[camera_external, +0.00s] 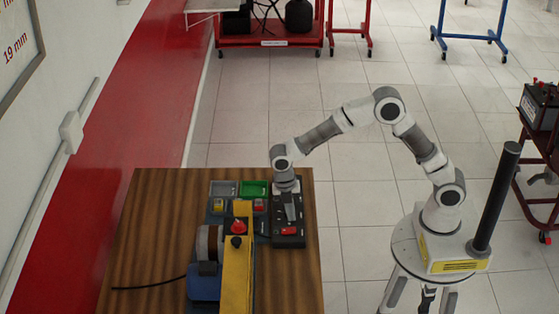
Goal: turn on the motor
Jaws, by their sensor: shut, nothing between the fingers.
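The motor unit (205,281), with a blue base and a grey drum, sits on the wooden table beside a yellow beam (236,275). A black control box (289,241) with a red switch (288,231) stands right of the beam. My gripper (287,189) is shut and points down over the far end of this box, up the picture from the red switch. Whether it touches the box cannot be told. A grey piece on the box, just below the gripper, is too small to identify.
A grey tray (223,188) and a green tray (255,188) lie left of my gripper, with a yellow switch (218,205) and another red switch (259,205) near them. A black cable (150,286) crosses the wooden table (150,220). The table's left side is otherwise clear.

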